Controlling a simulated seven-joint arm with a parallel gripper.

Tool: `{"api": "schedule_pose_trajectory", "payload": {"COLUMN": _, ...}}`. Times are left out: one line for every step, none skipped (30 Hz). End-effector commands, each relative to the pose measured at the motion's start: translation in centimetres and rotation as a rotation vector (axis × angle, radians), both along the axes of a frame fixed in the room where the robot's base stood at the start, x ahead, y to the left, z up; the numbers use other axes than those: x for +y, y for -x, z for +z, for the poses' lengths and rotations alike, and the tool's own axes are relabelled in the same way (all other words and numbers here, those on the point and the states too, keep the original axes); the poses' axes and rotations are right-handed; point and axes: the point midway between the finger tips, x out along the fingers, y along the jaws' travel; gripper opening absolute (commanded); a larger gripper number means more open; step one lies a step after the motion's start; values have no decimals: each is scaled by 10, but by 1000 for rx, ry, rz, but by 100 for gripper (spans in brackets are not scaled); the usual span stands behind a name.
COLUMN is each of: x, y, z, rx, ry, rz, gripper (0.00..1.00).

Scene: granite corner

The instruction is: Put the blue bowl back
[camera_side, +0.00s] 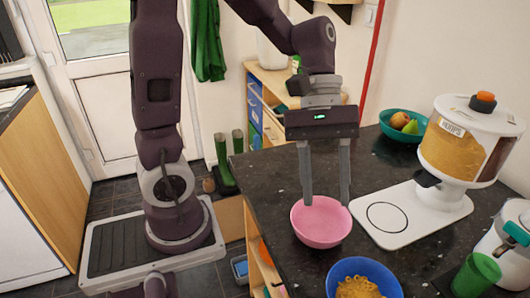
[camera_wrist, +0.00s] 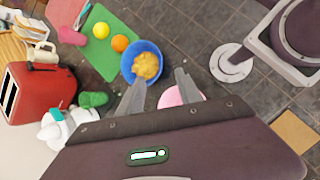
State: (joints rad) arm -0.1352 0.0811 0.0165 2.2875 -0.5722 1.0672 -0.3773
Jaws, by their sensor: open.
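The blue bowl (camera_side: 332,280) stands on the dark counter at the front edge of the side view, its lower part cut off. It holds yellow-orange rings or pasta. In the wrist view the blue bowl (camera_wrist: 128,64) is whole, just beyond my fingertips. My gripper (camera_side: 326,203) points down, open, with its fingertips at the far rim of an empty pink bowl (camera_side: 320,230). I cannot tell whether they touch it. In the wrist view my gripper (camera_wrist: 160,84) has its fingers spread, and the pink bowl (camera_wrist: 176,97) is partly hidden behind the gripper.
A hoops dispenser (camera_side: 462,145) stands on a white base (camera_side: 425,225) marked with a circle. A teal fruit bowl (camera_side: 388,132) is behind it. A green cup (camera_side: 476,276) is at the front right. A green mat (camera_wrist: 103,40), orange and yellow fruit, and a red toaster (camera_wrist: 42,95) lie beyond.

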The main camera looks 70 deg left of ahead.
Motion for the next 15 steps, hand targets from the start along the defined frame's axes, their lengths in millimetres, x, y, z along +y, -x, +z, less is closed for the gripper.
{"api": "schedule_pose_trajectory", "payload": {"x": 6, "y": 20, "z": 14, "rx": -147, "ry": -83, "rz": -126, "gripper": 42}}
{"api": "schedule_pose_trajectory", "payload": {"x": 13, "y": 31, "z": 20, "rx": -237, "ry": -142, "rz": -208, "gripper": 42}}
{"api": "schedule_pose_trajectory", "payload": {"x": 21, "y": 45, "z": 26, "rx": -348, "ry": -220, "rz": -314, "gripper": 42}}
{"api": "schedule_pose_trajectory", "payload": {"x": 28, "y": 55, "z": 30, "rx": -425, "ry": -281, "rz": -387, "gripper": 42}}
{"api": "schedule_pose_trajectory", "payload": {"x": 35, "y": 62, "z": 33, "rx": -496, "ry": -339, "rz": -455, "gripper": 42}}
{"api": "schedule_pose_trajectory", "payload": {"x": 44, "y": 71, "z": 37, "rx": -579, "ry": -412, "rz": -533, "gripper": 42}}
{"api": "schedule_pose_trajectory", "payload": {"x": 49, "y": 76, "z": 39, "rx": -630, "ry": -461, "rz": -584, "gripper": 42}}
{"api": "schedule_pose_trajectory", "payload": {"x": 54, "y": 80, "z": 41, "rx": -676, "ry": -505, "rz": -627, "gripper": 42}}
{"api": "schedule_pose_trajectory", "payload": {"x": 60, "y": 84, "z": 43, "rx": -721, "ry": -555, "rz": -674, "gripper": 42}}
{"api": "schedule_pose_trajectory", "payload": {"x": 64, "y": 86, "z": 45, "rx": -749, "ry": -585, "rz": -700, "gripper": 42}}
{"api": "schedule_pose_trajectory", "payload": {"x": 66, "y": 88, "z": 46, "rx": -770, "ry": -609, "rz": -721, "gripper": 42}}
{"api": "schedule_pose_trajectory", "payload": {"x": 69, "y": 89, "z": 47, "rx": -787, "ry": -631, "rz": -740, "gripper": 42}}
{"api": "schedule_pose_trajectory", "payload": {"x": 70, "y": 90, "z": 47, "rx": -795, "ry": -641, "rz": -750, "gripper": 42}}
{"api": "schedule_pose_trajectory", "payload": {"x": 71, "y": 90, "z": 47, "rx": -799, "ry": -646, "rz": -755, "gripper": 42}}
{"api": "schedule_pose_trajectory", "payload": {"x": 71, "y": 90, "z": 47, "rx": -800, "ry": -648, "rz": -757, "gripper": 42}}
